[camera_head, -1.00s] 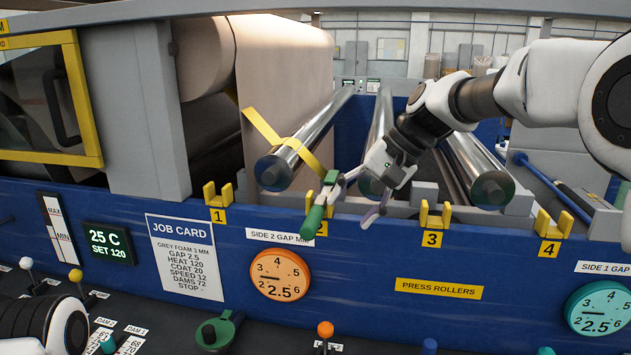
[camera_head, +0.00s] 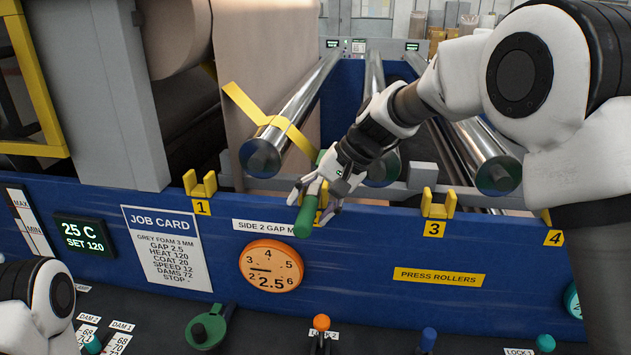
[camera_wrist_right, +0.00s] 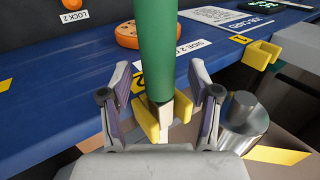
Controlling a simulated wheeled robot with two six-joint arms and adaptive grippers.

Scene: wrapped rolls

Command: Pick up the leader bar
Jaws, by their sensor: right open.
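The leader bar appears to be the green-ended bar (camera_head: 308,215) at the yellow bracket marked 2. In the right wrist view its green end (camera_wrist_right: 157,45) points up the picture, with a pale shaft below between the yellow bracket's (camera_wrist_right: 146,116) prongs. My right gripper (camera_head: 313,193) is open, with one finger on either side of the bar. In the right wrist view both fingers (camera_wrist_right: 160,82) stand apart from the green end, with gaps showing. The bracket is mostly hidden behind the gripper in the head view. My left gripper is out of view; only part of my left arm shows.
Yellow brackets 1 (camera_head: 200,185) and 3 (camera_head: 438,204) stand on the blue panel's (camera_head: 360,235) top edge. Steel rollers (camera_head: 300,105) lie behind it, one crossed by a yellow strip (camera_head: 248,106). An orange dial (camera_head: 271,266) and several knobs sit below.

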